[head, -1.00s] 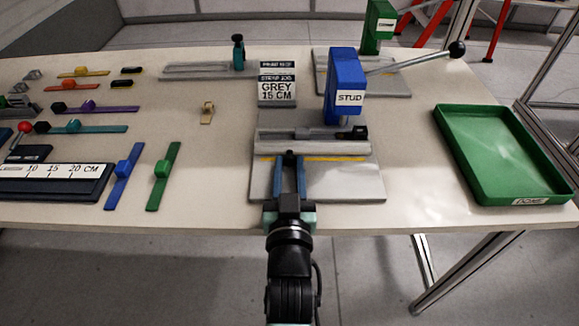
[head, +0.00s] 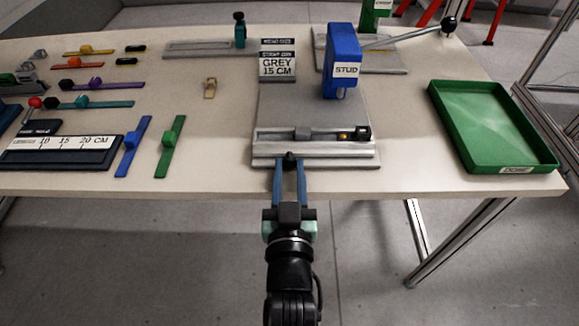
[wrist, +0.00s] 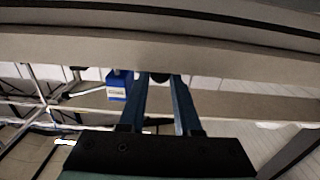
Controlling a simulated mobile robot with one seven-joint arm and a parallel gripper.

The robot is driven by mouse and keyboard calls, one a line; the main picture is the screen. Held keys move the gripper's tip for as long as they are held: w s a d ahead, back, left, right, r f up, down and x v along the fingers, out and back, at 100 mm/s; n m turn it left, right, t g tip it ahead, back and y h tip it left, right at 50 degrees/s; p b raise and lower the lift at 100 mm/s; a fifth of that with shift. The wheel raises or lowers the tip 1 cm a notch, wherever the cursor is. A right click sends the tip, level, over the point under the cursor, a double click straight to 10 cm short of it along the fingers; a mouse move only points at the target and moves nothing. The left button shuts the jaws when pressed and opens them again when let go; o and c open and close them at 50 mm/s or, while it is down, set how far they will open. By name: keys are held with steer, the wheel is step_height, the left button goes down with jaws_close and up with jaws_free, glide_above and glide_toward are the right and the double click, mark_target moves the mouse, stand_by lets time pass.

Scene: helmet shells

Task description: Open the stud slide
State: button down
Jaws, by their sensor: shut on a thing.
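The stud slide (head: 330,149) is a grey bar-like carriage with a small black knob at its front. It sits at the front end of the grey base plate (head: 290,105), clear of the blue press head labelled STUD (head: 344,62). A dark clamp piece and a small brass part lie in the slide's channel. My gripper (head: 290,162) is at the table's front edge, shut on the slide's knob (head: 290,156). The wrist view shows the two blue fingers (wrist: 160,82) closing around the dark knob, which they partly hide.
A green tray labelled DONE (head: 499,165) stands at the right. Blue and green straps (head: 170,147) and a measuring board (head: 60,153) lie at the left. A sign reading GREY 15 CM (head: 278,67) stands behind the plate. The press lever (head: 405,38) reaches right.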

steer(key=c, duration=0.6)
jaws_free()
steer(key=shift+c, duration=0.2)
steer(key=s, duration=1.3)
steer(key=shift+p, duration=0.3)
steer(key=shift+w, duration=0.1)
steer(key=w+r+t, duration=0.3)
steer(key=w+r, duration=0.1)
steer(key=r, duration=0.9)
steer(key=w+r+t, duration=0.2)
steer(key=w+r, duration=0.3)
steer(key=r, duration=0.8)
steer(key=s+r+t+p, duration=0.2)
steer(key=r+p, duration=0.9)
steer(key=r, duration=1.1)
steer(key=s+r+t+p, duration=0.2)
steer(key=s+r+p, duration=0.2)
steer(key=r+p, duration=0.8)
step_height(320, 180, up, 10)
steer(key=shift+s+r, duration=0.2)
